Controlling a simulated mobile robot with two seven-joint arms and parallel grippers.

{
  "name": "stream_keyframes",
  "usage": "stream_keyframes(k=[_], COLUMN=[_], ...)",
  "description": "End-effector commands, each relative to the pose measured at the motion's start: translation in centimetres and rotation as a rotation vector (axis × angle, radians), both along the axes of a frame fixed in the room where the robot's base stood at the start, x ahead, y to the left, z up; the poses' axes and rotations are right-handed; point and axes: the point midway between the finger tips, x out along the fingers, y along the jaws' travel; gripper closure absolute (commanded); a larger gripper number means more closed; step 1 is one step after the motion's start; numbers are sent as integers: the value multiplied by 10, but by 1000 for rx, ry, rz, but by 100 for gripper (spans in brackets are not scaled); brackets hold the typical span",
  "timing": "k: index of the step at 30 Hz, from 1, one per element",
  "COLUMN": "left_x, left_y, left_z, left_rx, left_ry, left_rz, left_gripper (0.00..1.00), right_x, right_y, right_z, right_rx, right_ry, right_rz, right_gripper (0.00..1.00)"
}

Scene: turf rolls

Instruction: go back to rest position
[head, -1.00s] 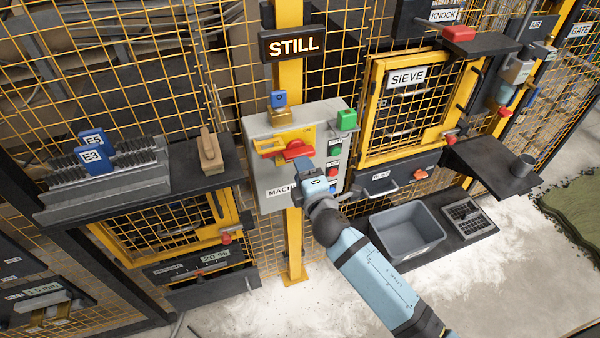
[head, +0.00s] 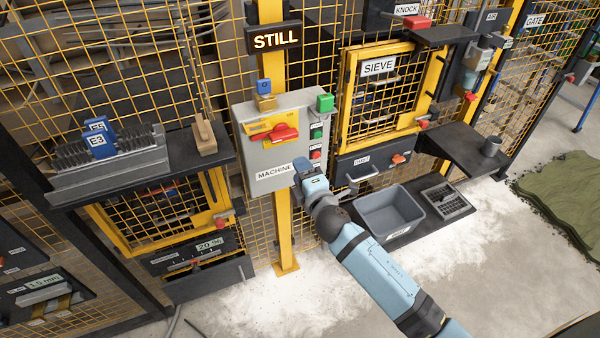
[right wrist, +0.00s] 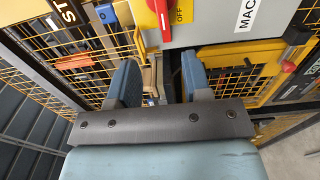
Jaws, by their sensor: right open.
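My right gripper (head: 305,175) is in front of the lower right part of the grey machine control box (head: 272,176). In the right wrist view its two blue-grey fingers (right wrist: 157,85) stand apart with nothing between them. The box carries a red rotary handle (head: 283,133) on a yellow plate; the handle also shows above the fingers in the right wrist view (right wrist: 158,8). Whether the gripper touches the box cannot be told. My left gripper is not in view.
A yellow-framed sieve door (head: 345,100) stands right of the box. Below it are a grey bin (head: 390,212) and white powder on the floor (head: 330,300). A dark shelf (head: 462,150) juts out at right. A rack with blue tags (head: 107,165) sits at left.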

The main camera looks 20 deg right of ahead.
Motion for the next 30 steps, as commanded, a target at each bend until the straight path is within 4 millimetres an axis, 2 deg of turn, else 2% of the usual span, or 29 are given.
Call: stream_keyframes(k=[13, 17, 20, 24, 30], left_x=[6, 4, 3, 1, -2], left_y=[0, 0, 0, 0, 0], left_z=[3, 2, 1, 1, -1], left_rx=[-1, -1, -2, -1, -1], left_ry=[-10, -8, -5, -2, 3], left_rz=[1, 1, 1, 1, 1], left_gripper=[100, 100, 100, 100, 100], right_x=[-1, -16, -45, -109, -204], right_y=[0, -1, -2, -3, -3], right_z=[-1, -18, -50, -103, -156], right_rx=[4, 84, 250, 588, 1063], right_ry=[2, 50, 141, 317, 539], right_rz=[0, 3, -1, -38, -154], right_gripper=[55, 55, 55, 55, 55])
